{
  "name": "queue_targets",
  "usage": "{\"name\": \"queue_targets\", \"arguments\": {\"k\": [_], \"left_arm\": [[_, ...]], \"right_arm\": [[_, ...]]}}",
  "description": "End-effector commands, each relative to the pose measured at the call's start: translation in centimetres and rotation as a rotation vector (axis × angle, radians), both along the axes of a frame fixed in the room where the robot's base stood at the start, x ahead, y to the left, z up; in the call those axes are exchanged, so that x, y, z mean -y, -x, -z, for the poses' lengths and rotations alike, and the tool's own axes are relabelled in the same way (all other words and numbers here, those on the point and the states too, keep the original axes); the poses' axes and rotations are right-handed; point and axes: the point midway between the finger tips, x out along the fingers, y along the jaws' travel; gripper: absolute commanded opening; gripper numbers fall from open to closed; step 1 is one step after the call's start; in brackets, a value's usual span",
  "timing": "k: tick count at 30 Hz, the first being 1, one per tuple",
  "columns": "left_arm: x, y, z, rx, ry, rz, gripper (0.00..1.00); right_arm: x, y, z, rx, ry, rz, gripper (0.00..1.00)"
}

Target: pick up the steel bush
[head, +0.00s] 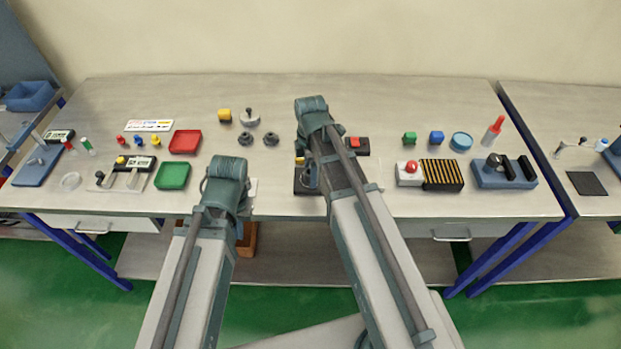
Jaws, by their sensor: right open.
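I cannot pick out the steel bush for certain. My right arm reaches over the middle of the table, and its gripper (309,178) shows only in part beside the forearm, low over a dark block (301,189). The jaws are open. The arm hides much of this spot, so I cannot tell what lies between or under the fingers. My left arm ends over the front of the table, left of the middle. Its own links hide its gripper.
A red tray (185,141) and a green tray (172,176) lie to the left. Dark knobbed parts (271,139) and a grey disc with a pin (250,118) stand behind my left arm. A striped black block (442,175) and a blue fixture (503,177) stand right. The back edge is mostly clear.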

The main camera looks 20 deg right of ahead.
Motion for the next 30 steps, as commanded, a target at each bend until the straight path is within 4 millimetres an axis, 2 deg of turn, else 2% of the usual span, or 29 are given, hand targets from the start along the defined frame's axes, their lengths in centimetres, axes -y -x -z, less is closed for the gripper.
{"name": "queue_targets", "arguments": {"k": [2, 3, 16, 26, 30], "left_arm": [[0.00, 0.00, -0.10, 0.000, 0.000, 0.000, 0.00], [0.00, 0.00, -0.10, 0.000, 0.000, 0.000, 0.00], [0.00, 0.00, -0.10, 0.000, 0.000, 0.000, 0.00], [0.00, 0.00, -0.16, 0.000, 0.000, 0.000, 0.00], [0.00, 0.00, -0.95, 0.000, 0.000, 0.000, 0.00]], "right_arm": [[0.01, 0.00, -0.10, 0.000, 0.000, 0.000, 0.82], [0.01, 0.00, -0.10, 0.000, 0.000, 0.000, 0.79], [0.01, -0.01, -0.10, 0.000, 0.000, 0.000, 0.01], [-0.01, 0.00, -0.16, 0.000, 0.000, 0.000, 0.00], [-0.32, 0.01, -0.95, 0.000, 0.000, 0.001, 0.00]]}}
